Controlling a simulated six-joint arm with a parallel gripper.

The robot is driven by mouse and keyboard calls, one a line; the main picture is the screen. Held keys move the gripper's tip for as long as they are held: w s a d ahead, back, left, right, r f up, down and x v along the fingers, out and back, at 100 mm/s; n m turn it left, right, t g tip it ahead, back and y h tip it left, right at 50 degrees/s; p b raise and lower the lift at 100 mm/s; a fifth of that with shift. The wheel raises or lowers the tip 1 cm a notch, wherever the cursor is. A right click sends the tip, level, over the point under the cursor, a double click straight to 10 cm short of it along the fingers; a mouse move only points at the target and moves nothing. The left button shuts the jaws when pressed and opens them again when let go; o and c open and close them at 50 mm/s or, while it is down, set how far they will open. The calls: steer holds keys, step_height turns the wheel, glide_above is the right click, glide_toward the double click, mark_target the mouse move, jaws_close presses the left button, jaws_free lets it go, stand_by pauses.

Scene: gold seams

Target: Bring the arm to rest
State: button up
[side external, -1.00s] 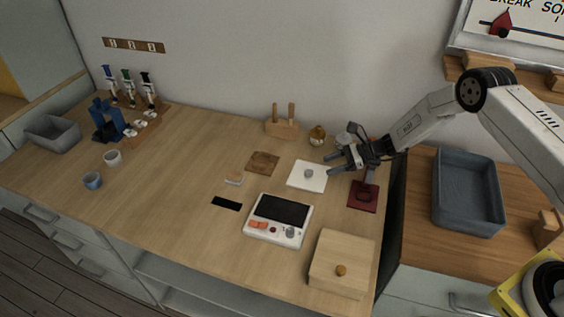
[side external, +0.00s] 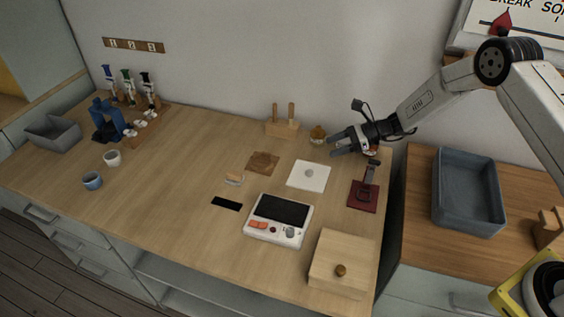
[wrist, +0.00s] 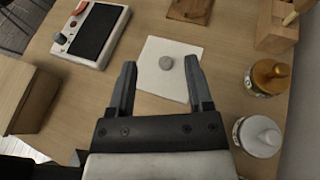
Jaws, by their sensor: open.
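My gripper (side external: 340,146) is open and empty, held above the table near the back wall. It also shows in the wrist view (wrist: 160,77), with its two fingers apart. In the side view it is above and to the right of a white square pad (side external: 308,176) with a small grey round piece on it. In the wrist view the pad (wrist: 152,83) and the grey piece (wrist: 166,63) lie beyond and below the fingers, and nothing is between the fingertips.
A dark red stand (side external: 363,195) is on the table below my arm. A gold-topped jar (side external: 317,134) and a wooden holder (side external: 282,124) stand at the back. A scale-like device (side external: 278,221) and a wooden box (side external: 342,262) are in front. A grey-blue tray (side external: 468,215) sits right.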

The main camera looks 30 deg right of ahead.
stand_by(0.3)
steer(key=s+a+r+n+g+h, duration=0.1)
steer(key=s+r+n+g+h, duration=0.15)
steer(key=s, duration=0.25)
steer(key=s+a+r+n+g+h, duration=0.1)
steer(key=s+r+n+h, duration=0.15)
steer(key=s+n, duration=0.2)
steer(key=s+d+r+n+h, duration=0.3)
steer(key=s+n, duration=0.4)
steer(key=s, duration=0.2)
steer(key=s+d+r+n+t+h, duration=0.1)
steer(key=s+d+r+n+h, duration=0.2)
steer(key=s+n, duration=0.5)
steer(key=shift+s+d+r+h, duration=0.15)
steer(key=shift+s+d+h, duration=0.1)
steer(key=shift+s+h, duration=0.45)
steer(key=shift+w, duration=0.1)
